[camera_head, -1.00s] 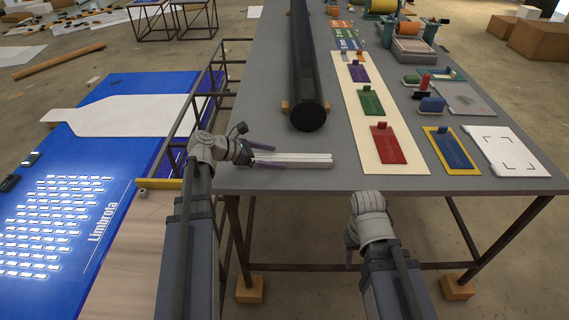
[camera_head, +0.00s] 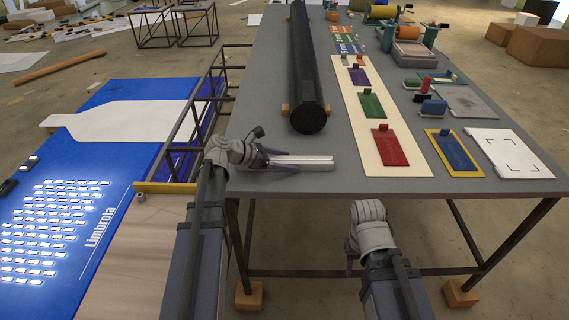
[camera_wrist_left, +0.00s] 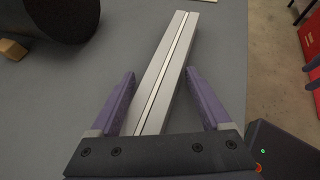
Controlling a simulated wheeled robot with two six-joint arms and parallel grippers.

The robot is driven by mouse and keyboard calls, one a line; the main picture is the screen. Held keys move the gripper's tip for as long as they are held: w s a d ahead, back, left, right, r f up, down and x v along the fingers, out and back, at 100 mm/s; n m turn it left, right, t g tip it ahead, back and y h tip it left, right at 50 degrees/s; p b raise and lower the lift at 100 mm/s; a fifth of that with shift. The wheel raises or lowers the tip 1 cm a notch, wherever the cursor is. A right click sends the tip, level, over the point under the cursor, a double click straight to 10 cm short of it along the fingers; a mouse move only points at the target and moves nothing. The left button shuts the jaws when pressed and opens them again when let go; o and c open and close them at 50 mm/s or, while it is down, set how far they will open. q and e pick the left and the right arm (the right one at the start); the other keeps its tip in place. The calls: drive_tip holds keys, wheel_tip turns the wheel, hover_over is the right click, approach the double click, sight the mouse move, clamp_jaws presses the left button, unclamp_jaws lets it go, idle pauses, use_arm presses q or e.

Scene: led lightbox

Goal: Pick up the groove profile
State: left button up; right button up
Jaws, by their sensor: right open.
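The groove profile (camera_head: 305,162) is a pale grey bar with a lengthwise slot, lying on the grey table near its front left edge. It also shows in the left wrist view (camera_wrist_left: 170,65), running away from me between my fingers. My left gripper (camera_head: 277,160) is at the bar's left end. In the left wrist view its two purple fingers (camera_wrist_left: 162,92) are open, one on each side of the bar, with a gap on both sides. My right gripper (camera_head: 350,262) hangs in front of the table, away from the bar; its fingers are mostly hidden.
A thick black roll (camera_head: 307,75) lies on wooden blocks just behind the profile. A cream board (camera_head: 391,152) with red, green and purple plates is to the right. The grey table (camera_head: 360,187) is clear around the bar's right end.

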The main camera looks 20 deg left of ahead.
use_arm(q)
clamp_jaws()
idle(0.4)
